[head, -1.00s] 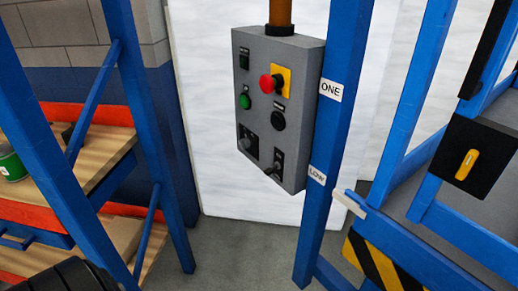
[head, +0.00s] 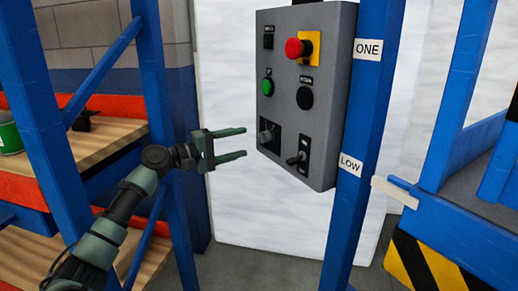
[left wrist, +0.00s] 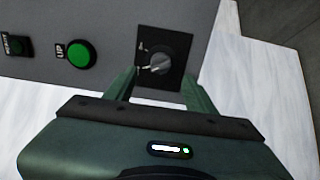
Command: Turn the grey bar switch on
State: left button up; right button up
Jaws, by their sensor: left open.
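The grey bar switch (head: 268,136), a grey turning knob on a black square plate, is at the lower left of the grey control panel (head: 338,100). In the left wrist view the grey bar switch (left wrist: 158,64) shows its bar slanted, just beyond and between the fingertips. My left gripper (head: 243,142) is open and empty, just left of the panel, with its fingers pointing right at the switch. It also shows in the left wrist view (left wrist: 160,80). I see no contact with the knob. My right gripper is not in view.
The panel also bears a red emergency button (head: 297,48), a green button (head: 267,87), a black button (head: 305,98) and a lever switch (head: 297,159). A blue post (head: 365,120) stands right of it. Blue shelving (head: 160,90) with wooden boards stands at left.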

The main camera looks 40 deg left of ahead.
aim_at(260, 139)
pick_arm(q)
jog(key=x, duration=0.7)
jog(key=shift+w+f, duration=0.1)
jog(key=shift+w, duration=0.15)
grip_shut()
